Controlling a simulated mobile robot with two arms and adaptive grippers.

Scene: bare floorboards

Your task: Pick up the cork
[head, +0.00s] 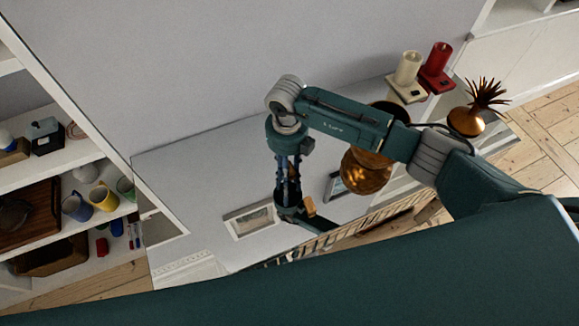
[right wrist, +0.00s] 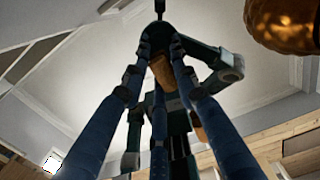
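My right arm comes in from the right in the head view. Its gripper (head: 288,182) hangs over the pale surface with long dark-blue fingers. In the right wrist view the blue fingers (right wrist: 162,62) converge toward the top. A small tan-brown piece (right wrist: 162,72), possibly the cork, shows between their ends; whether they touch it is unclear. In the head view a small tan piece (head: 309,206) shows just right of the fingers' lower end. I cannot tell whether it is the same piece. My left gripper cannot be made out.
An amber vase (head: 366,172) stands right of the gripper, partly behind my forearm. A picture frame (head: 251,219) lies near the gripper. Candles (head: 408,68) and a spiky copper pot (head: 466,121) stand at upper right. Shelves with mugs (head: 103,197) are at left.

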